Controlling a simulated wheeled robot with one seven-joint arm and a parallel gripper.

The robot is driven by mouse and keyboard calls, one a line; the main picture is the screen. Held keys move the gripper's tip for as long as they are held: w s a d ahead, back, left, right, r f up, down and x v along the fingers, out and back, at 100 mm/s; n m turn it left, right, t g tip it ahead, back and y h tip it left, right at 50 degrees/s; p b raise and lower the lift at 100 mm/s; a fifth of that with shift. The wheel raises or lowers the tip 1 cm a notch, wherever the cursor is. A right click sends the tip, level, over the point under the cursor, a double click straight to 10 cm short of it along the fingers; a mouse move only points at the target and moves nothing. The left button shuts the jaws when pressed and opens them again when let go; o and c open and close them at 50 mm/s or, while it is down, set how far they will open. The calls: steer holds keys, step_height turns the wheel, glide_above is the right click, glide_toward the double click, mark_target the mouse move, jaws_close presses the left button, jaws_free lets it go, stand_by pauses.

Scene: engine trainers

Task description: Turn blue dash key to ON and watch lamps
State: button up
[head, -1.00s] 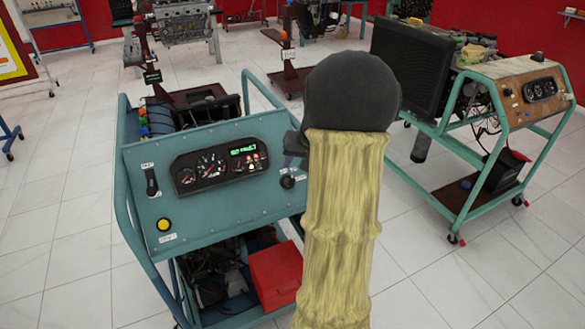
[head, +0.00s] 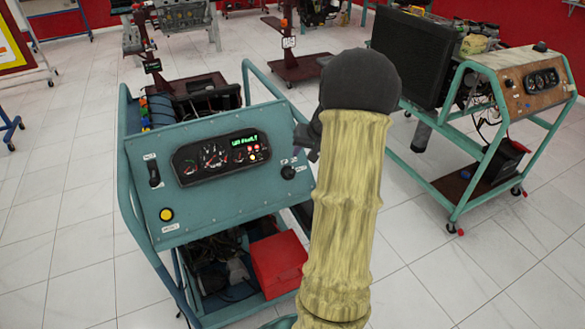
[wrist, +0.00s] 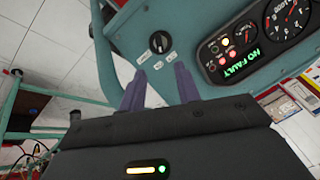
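The blue dash panel (head: 215,211) stands tilted on its frame. Its key switch (head: 288,172) is a round black knob near the panel's right edge; in the wrist view the knob (wrist: 160,42) shows a pale pointer mark and small labels around it. My gripper (head: 308,140) is just right of the knob in the head view. In the wrist view its two fingers (wrist: 160,87) are apart with nothing between them, pointing toward the knob and short of it. The gauge cluster (head: 220,157) has red and yellow lamps (wrist: 228,50) lit and a green "NO FAULT" display (wrist: 240,66).
A yellow button (head: 166,214) and a black switch (head: 153,172) are on the panel's left. A red box (head: 278,265) sits on the lower shelf. Another engine trainer (head: 500,100) stands at right. White floor (head: 440,270) between the trainers is clear.

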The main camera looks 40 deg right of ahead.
mark_target(293, 168)
steer(key=p+x, duration=0.1)
steer(key=x, duration=1)
steer(key=shift+w+f, duration=0.2)
steer(key=shift+f, duration=0.1)
jaws_close()
